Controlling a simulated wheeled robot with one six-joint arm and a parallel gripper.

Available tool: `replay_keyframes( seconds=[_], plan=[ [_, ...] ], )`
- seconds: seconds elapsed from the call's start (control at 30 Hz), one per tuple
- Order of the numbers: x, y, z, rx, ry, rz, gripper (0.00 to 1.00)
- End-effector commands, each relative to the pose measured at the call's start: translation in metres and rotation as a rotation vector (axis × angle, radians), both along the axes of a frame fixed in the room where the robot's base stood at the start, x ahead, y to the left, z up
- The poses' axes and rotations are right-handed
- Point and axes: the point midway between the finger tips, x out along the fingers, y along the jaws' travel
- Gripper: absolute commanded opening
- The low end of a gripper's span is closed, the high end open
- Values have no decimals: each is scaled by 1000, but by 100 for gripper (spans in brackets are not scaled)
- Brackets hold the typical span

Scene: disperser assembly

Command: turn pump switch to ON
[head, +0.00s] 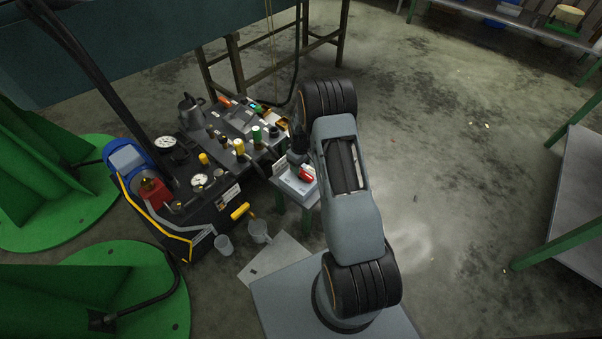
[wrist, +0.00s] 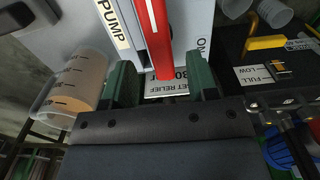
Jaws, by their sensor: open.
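The pump switch's red lever (head: 306,174) sits on a light grey box (head: 290,188) beside the dark machine. In the wrist view the red lever (wrist: 158,40) runs down the picture, between a "PUMP" label (wrist: 113,24) on its left and an "ON" marking (wrist: 202,47) on its right. My gripper (wrist: 161,82) is open, with one green finger on each side of the lever's near end. I see gaps on both sides, so the lever is not gripped. In the head view my gripper (head: 297,156) is a dark shape at the box's far edge.
A graduated beaker with orange contents (wrist: 82,78) stands close to the left finger. The dark machine (head: 215,150) with gauges and knobs lies left of the box. Its "FULL/LOW" label (wrist: 262,75) shows at right. Open floor (head: 450,180) lies to the right.

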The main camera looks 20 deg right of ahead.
Motion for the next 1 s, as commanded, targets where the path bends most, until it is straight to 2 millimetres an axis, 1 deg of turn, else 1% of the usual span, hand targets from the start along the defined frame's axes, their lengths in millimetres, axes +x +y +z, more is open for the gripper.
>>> replay_keyframes(
  seconds=[0.03,0.1,0.3,0.47,0.73,1.0],
  plan=[
    [-1,0,-11,1,3,0,53],
    [0,0,-20,0,1,0,53],
    [0,0,-36,0,0,0,53],
    [0,0,-40,0,0,-1,53],
    [0,0,-40,0,0,-1,53],
    [0,0,-40,0,0,-1,27]
  ],
)
